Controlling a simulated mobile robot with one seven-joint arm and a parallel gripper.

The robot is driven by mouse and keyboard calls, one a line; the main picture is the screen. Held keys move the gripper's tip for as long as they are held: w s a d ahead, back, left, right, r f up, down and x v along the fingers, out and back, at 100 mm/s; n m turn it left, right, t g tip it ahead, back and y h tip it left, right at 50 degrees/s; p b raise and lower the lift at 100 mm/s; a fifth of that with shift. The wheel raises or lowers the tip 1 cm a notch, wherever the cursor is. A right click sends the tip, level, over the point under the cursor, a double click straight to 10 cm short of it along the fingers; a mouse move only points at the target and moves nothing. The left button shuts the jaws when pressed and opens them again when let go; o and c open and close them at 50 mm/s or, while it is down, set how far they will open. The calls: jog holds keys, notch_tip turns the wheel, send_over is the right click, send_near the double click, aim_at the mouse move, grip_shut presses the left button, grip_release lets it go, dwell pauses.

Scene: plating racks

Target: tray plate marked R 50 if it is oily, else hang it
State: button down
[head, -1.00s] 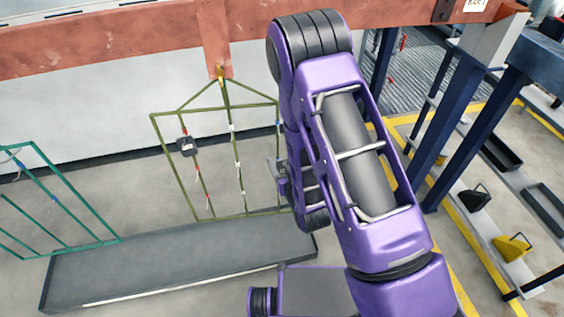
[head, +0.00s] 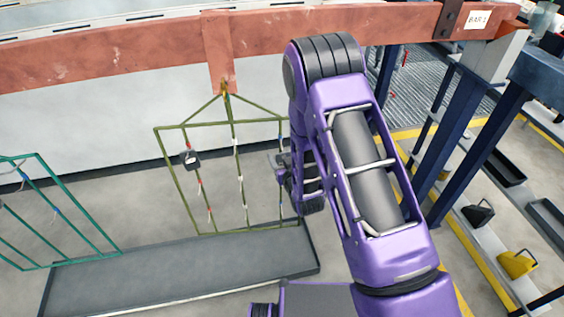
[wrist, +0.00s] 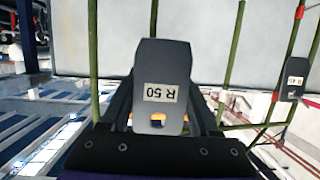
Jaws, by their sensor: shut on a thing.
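The plate marked R 50 (wrist: 165,72) is dark grey, and its label reads upside down in the wrist view. A hole shows near its lower edge. Its visible face looks matte, with no clear oily sheen. My gripper (wrist: 158,125) is shut on this plate. In the head view my gripper (head: 281,168) is beside the right side of the olive-green hanging rack (head: 164,160), partly hidden by my arm. I cannot tell whether the plate touches the rack. Another dark plate (head: 190,159) hangs on the rack's left part; it also shows at right in the wrist view (wrist: 294,82).
A red-brown beam (head: 120,45) carries the rack. A teal rack (head: 75,205) hangs at left. A long grey tray (head: 180,270) lies below the racks. Blue posts (head: 450,140) and shelves with black and yellow items (head: 517,263) stand at right.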

aim_at(280, 150)
jog(key=shift+w, duration=0.3)
jog(key=shift+w+a, duration=0.15)
jog(key=shift+w, duration=0.45)
dwell(0.5)
jog(key=shift+w, duration=0.35)
jog(key=shift+w+a+f, duration=0.15)
jog(key=shift+w+f, duration=0.2)
jog(key=shift+w, duration=0.25)
jog(key=shift+w+f, duration=0.2)
jog(key=shift+f, duration=0.1)
dwell(0.7)
jog(key=shift+c, duration=0.2)
grip_release()
